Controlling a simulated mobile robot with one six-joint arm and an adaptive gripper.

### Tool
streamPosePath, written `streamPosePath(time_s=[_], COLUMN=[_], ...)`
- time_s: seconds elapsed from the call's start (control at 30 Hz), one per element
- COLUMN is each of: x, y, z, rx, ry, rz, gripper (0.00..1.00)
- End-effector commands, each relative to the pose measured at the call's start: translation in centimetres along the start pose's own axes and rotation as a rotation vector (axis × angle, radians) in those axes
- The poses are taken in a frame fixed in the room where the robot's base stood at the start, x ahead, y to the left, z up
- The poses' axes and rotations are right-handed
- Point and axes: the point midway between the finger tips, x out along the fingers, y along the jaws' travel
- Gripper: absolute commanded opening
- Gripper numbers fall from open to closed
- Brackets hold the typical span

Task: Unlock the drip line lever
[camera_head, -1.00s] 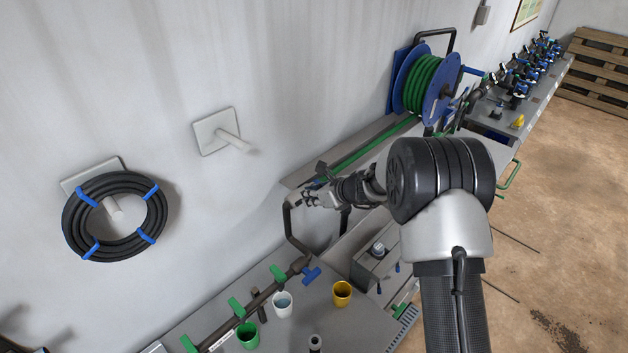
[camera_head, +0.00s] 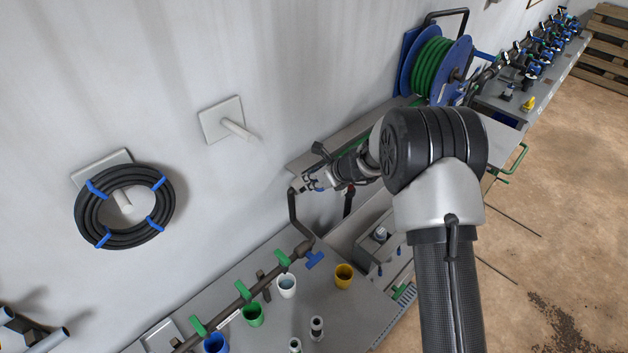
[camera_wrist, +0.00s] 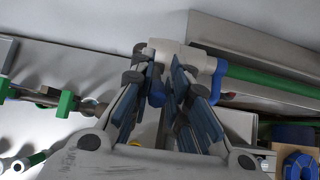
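A pale fitting (camera_wrist: 184,56) with blue curved parts lies just ahead of the fingertips; one blue part (camera_wrist: 156,96) shows between the fingers. I cannot tell whether the fingers touch it, or which lever is the drip line's. Green levers (camera_wrist: 67,104) show left.
Blue (camera_head: 215,343), green (camera_head: 254,314), white (camera_head: 287,285) and yellow (camera_head: 344,276) cups stand below the pipe. A hose reel (camera_head: 435,70) stands behind my arm. A black hose coil (camera_head: 124,207) hangs on the wall, beside an empty peg (camera_head: 236,128).

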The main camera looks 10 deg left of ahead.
Motion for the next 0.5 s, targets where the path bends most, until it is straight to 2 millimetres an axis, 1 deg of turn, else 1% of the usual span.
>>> streamPosePath(time_s=[0.03,0.27,0.5], x=[-0.03,0.01,0.03], y=[0.01,0.04,0.06], z=[0.08,-0.14,-0.23], rx=[-0.001,0.000,0.001], ry=[-0.001,0.002,0.004], rz=[0.000,0.001,0.001], gripper=[0.20,0.35,0.35])
